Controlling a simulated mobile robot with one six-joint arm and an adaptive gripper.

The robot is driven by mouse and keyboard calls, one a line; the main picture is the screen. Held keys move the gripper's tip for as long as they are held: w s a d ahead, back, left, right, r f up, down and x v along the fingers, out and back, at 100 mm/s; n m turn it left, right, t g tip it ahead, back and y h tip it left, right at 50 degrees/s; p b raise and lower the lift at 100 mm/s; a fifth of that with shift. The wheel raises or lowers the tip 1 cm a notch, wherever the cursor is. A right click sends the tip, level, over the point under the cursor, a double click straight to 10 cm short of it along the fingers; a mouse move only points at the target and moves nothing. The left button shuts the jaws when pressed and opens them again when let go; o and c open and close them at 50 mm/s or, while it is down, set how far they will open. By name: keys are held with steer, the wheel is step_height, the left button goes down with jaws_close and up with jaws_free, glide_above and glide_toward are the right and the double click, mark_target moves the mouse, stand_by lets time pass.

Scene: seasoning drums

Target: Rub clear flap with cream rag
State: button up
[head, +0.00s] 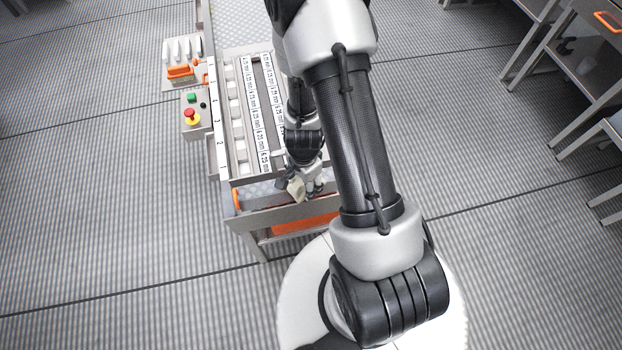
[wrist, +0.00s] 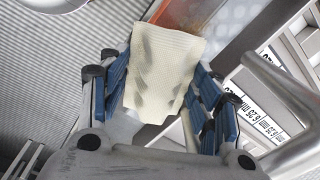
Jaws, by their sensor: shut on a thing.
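My gripper (wrist: 163,88) has blue-padded fingers and is shut on the cream rag (wrist: 155,62). The rag is a pale ribbed cloth; it sticks out past the fingertips with dark shadow patches on its face. In the head view my gripper (head: 308,180) is low at the near end of the workbench, and the rag (head: 296,188) shows as a small cream patch beside the bench's front edge. I cannot make out the clear flap in either view. I cannot tell whether the rag touches anything beyond the fingers.
The metal bench (head: 240,192) carries rails with numbered label strips (head: 251,105). A control box (head: 193,113) with a red knob and green button is on its left side. An orange panel (head: 305,223) shows under the bench front. Shelving (head: 590,85) stands at right; floor between is clear.

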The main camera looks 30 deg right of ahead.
mark_target(275, 192)
steer(key=shift+w+a+p, duration=0.25)
steer(key=shift+a, duration=0.5)
steer(key=shift+w+a+p, duration=0.3)
steer(key=shift+a, duration=0.5)
steer(key=shift+w+a+p, duration=0.25)
steer(key=shift+a, duration=0.5)
steer(key=shift+w+a+r+p, duration=0.1)
steer(key=shift+w+a+p, duration=0.05)
steer(key=shift+a+p, duration=0.3)
steer(key=shift+w+a+r+p, duration=0.1)
steer(key=shift+w+a+p, duration=0.05)
steer(key=shift+a+p, duration=0.3)
steer(key=shift+w+a+f, duration=0.1)
steer(key=shift+w+a, duration=0.05)
steer(key=shift+a, duration=0.35)
steer(key=shift+w+a+f, duration=0.1)
steer(key=shift+w+a, duration=0.05)
steer(key=shift+a, duration=0.3)
steer(key=shift+s+d, duration=0.1)
steer(key=shift+d, duration=0.1)
steer(key=shift+s+r+p, duration=0.15)
steer(key=shift+r+p, duration=1.2)
steer(key=shift+r, duration=0.2)
steer(key=shift+s+r+p, duration=0.15)
steer(key=shift+r+p, duration=1.2)
steer(key=shift+r, duration=0.15)
step_height(275, 192, up, 3)
steer(key=p, duration=0.2)
steer(key=shift+s+p, duration=0.1)
steer(key=shift+p, duration=0.25)
